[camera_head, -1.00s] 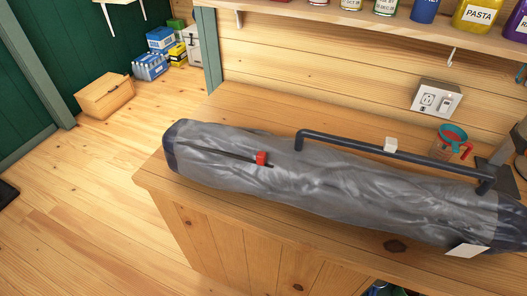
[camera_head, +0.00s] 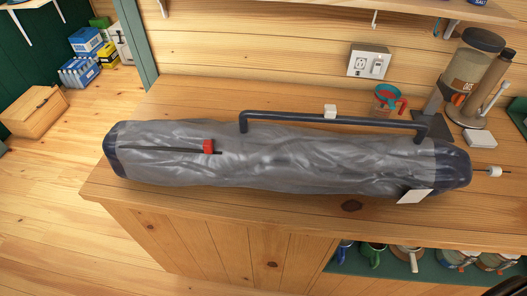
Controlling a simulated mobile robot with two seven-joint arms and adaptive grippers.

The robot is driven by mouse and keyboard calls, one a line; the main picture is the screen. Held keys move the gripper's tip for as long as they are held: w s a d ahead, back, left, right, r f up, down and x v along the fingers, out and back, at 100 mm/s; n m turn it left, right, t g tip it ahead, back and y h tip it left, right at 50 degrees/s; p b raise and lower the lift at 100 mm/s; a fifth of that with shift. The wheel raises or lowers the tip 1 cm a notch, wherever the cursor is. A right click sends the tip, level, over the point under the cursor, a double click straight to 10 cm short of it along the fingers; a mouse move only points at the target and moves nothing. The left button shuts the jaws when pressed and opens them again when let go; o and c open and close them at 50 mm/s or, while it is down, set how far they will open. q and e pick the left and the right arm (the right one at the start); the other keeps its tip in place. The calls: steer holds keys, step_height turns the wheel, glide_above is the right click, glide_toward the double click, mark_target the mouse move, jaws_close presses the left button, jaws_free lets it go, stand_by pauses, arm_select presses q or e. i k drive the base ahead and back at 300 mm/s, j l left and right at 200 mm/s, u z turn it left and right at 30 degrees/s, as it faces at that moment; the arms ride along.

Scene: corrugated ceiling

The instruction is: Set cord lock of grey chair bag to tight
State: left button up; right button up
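The grey chair bag (camera_head: 300,165) lies lengthwise on the wooden counter, with dark end caps and a dark handle bar (camera_head: 290,118) along its far side. A thin cord comes out of its right end and carries a small pale cord lock (camera_head: 494,171), a little apart from the bag. A red piece (camera_head: 208,146) sits on a dark strip near the bag's left end. Neither gripper can be made out.
Behind the bag's right end stand a jar (camera_head: 471,65), a dark stand (camera_head: 432,122) and a white block (camera_head: 479,137). A red and teal cup (camera_head: 388,98) is near the wall outlet (camera_head: 369,61). Mugs (camera_head: 372,254) are on a shelf below. The counter's front right is clear.

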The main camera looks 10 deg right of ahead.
mark_target(492, 171)
steer(key=z, duration=2.05)
steer(key=u, duration=1.65)
steer(key=z, duration=1.55)
